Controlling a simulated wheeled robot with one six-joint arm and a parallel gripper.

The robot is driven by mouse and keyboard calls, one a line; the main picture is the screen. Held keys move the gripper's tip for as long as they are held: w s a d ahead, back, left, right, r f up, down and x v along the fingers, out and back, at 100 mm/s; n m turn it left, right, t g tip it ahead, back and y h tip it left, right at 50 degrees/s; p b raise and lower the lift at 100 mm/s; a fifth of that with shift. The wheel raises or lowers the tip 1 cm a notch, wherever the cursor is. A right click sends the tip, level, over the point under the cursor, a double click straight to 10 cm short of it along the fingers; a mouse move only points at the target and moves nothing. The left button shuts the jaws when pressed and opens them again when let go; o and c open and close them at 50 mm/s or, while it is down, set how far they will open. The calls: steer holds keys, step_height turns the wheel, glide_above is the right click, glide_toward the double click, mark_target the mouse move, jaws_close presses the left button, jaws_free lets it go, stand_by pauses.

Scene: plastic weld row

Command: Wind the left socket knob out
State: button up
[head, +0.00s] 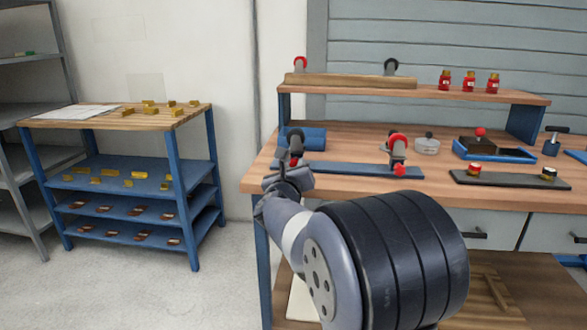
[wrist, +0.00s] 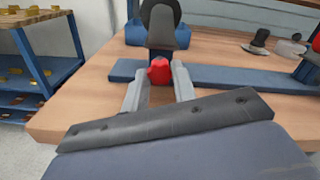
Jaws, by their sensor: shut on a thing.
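The left socket (wrist: 163,32), a grey upright with a black round top, stands at the left end of a blue bar (wrist: 225,76) on the bench. Its red knob (wrist: 159,72) sits low on the side facing me, between my gripper's two pale fingers (wrist: 158,86). My gripper is shut on this knob.
A blue block (head: 312,139) lies behind the left socket. A raised shelf (head: 470,96) runs behind. A blue-framed trolley (head: 172,165) stands left.

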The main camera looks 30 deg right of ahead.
steer(key=shift+n, duration=1.4)
steer(key=o, duration=1)
